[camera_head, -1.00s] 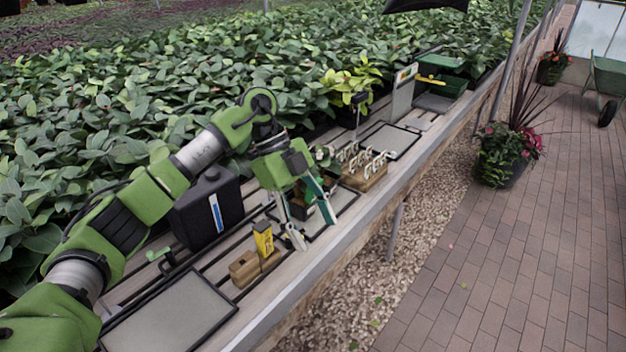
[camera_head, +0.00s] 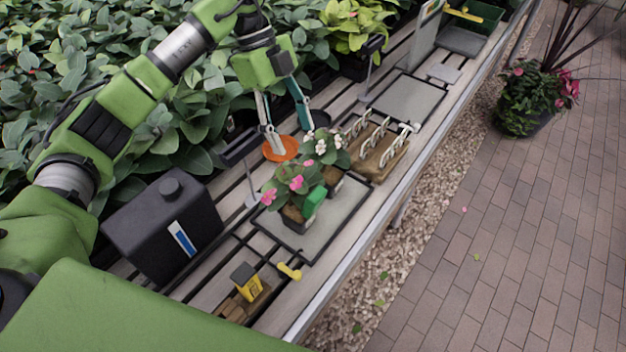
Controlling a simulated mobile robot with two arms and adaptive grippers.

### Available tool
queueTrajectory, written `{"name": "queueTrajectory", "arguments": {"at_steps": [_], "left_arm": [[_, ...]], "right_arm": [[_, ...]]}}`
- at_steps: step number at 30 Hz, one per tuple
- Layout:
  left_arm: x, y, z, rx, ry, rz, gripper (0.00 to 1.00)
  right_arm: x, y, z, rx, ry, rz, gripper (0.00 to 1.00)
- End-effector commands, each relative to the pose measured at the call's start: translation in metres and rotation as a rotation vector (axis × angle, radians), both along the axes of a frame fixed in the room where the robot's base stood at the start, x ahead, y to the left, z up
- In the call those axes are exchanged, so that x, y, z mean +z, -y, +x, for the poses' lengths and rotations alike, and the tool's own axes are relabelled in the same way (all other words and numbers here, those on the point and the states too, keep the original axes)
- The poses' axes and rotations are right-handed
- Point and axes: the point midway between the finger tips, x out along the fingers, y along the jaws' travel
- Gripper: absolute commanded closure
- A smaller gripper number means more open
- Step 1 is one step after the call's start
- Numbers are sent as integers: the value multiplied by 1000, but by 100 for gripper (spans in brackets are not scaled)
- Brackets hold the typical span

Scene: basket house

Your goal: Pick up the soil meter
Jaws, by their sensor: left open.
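A small yellow device with a dark top (camera_head: 247,284), which looks like the soil meter, stands in a wooden block (camera_head: 232,308) near the front edge of the bench. My left gripper (camera_head: 292,141) is open and empty, its fingers pointing down. It is well behind and to the right of the yellow device, with one fingertip over or at an orange dish (camera_head: 270,154). I cannot tell whether that fingertip touches the dish. My right gripper is not in view.
Potted flowers (camera_head: 292,204) with a green block (camera_head: 314,202) stand on a grey tray (camera_head: 322,232). A black canister (camera_head: 160,235) stands left. A yellow-handled item (camera_head: 289,271) lies near the device. A wooden rack (camera_head: 378,160) holds white hooked pieces. Another grey tray (camera_head: 408,98) looks empty.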

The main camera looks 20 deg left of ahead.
Motion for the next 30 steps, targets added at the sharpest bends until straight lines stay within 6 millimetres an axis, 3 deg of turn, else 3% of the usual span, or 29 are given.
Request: {"name": "queueTrajectory", "arguments": {"at_steps": [4, 9, 13, 18, 21, 26, 30], "left_arm": [[-25, 10, -7, -2, -8, 1, 44], [-55, 21, -11, -1, -6, 0, 44], [-69, 26, -13, -1, -4, 0, 44], [-78, 31, -16, -1, -4, 0, 44], [-89, 39, -20, -3, -7, -1, 44], [-111, 47, -23, -1, -4, 0, 44], [-120, 50, -24, -1, -3, 0, 44]], "right_arm": [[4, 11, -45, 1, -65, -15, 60], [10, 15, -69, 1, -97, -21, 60], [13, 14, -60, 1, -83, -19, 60], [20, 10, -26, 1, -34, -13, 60], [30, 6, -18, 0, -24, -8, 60], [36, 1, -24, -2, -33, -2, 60], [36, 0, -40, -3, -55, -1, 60]]}}
